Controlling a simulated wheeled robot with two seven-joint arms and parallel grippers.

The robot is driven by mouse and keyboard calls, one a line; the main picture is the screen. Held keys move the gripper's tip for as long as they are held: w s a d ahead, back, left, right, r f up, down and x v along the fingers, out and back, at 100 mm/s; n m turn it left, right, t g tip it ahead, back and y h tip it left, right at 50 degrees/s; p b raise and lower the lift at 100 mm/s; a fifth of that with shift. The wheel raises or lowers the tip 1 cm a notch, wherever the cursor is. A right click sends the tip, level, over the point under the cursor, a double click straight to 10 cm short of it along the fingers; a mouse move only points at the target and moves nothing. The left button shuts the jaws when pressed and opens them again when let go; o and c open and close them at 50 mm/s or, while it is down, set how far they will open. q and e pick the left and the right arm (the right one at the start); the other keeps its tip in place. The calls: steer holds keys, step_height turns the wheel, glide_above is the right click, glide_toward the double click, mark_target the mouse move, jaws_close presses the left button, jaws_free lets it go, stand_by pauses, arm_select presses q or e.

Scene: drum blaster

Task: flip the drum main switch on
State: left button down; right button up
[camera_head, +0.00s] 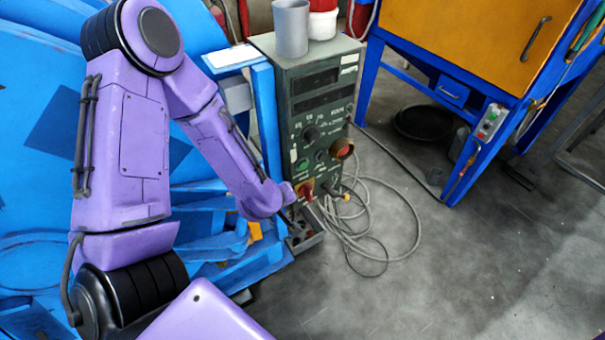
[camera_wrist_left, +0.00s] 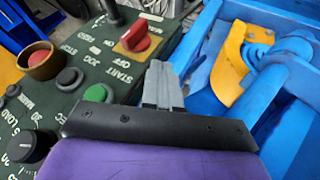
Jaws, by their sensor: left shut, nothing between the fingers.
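The drum main switch is a red rotary knob (camera_head: 305,188) on a yellow plate, low on the front of the green control panel (camera_head: 318,110). In the left wrist view the red knob (camera_wrist_left: 136,36) shows clearly, with START and OFF lettering nearby. My left gripper (camera_wrist_left: 160,72) is shut and empty, its grey fingers together. The fingertips are beside the knob's plate, to the right of and below the knob in that view; they appear apart from it. In the head view my left arm reaches in from the left to the panel's lower left, and its fingers are hard to make out. My right gripper is not in view.
A green button (camera_wrist_left: 98,93) and a red button in a collar (camera_wrist_left: 40,55) are close to the knob. Loose grey cables (camera_head: 385,225) lie on the floor. Blue machinery (camera_head: 40,150) stands left, a blue-framed cabinet (camera_head: 460,50) right. A grey cup (camera_head: 291,28) tops the panel.

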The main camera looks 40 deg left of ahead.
mark_target(306, 195)
arm_select(q)
steer(key=shift+w+d+f, duration=0.1)
steer(key=shift+w+f, duration=0.75)
steer(key=shift+w, duration=0.4)
steer(key=shift+w+d+f, duration=0.1)
steer(key=shift+w+f, duration=0.75)
steer(key=shift+w, duration=0.35)
steer(key=shift+w+d+f, duration=0.1)
steer(key=shift+w+f, duration=0.75)
steer(key=shift+w, duration=0.4)
steer(key=shift+a, duration=0.1)
